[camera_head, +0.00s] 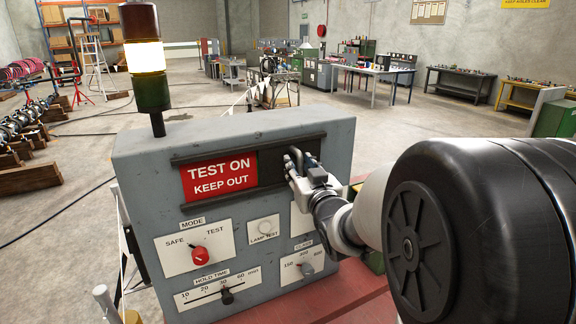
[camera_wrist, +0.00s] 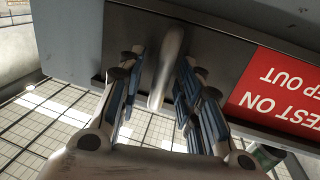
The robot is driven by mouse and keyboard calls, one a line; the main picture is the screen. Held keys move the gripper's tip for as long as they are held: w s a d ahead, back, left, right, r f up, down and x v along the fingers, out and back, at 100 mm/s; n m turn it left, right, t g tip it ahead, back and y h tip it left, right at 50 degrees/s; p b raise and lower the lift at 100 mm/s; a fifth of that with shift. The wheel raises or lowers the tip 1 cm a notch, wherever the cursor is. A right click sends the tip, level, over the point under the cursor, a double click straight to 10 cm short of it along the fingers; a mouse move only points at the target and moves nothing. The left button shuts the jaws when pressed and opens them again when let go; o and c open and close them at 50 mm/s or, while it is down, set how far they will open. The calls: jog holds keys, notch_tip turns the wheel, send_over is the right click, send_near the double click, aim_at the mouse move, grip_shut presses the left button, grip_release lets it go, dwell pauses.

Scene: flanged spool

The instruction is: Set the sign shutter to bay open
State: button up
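The grey control box (camera_head: 130,190) has a sign window reading "TEST ON KEEP OUT" in white on a red panel (camera_head: 219,176). The red panel also shows upside down in the wrist view (camera_wrist: 280,100). A dark shutter plate (camera_head: 270,168) covers the window's right part. A pale upright handle (camera_wrist: 168,65) stands out from the plate. My gripper (camera_head: 297,160) is at the window's right end. In the wrist view, its fingers (camera_wrist: 158,72) are open on both sides of the handle, with visible gaps. My gripper partly hides the handle in the head view.
Below the window are a red mode knob (camera_head: 200,256), a lamp test button (camera_head: 265,227), a hold time slider (camera_head: 227,296) and a grey knob (camera_head: 306,268). A lit signal tower (camera_head: 145,56) stands at the box's left. Workbenches are far behind.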

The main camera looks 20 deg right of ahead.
jog(key=shift+c, duration=0.4)
grip_shut()
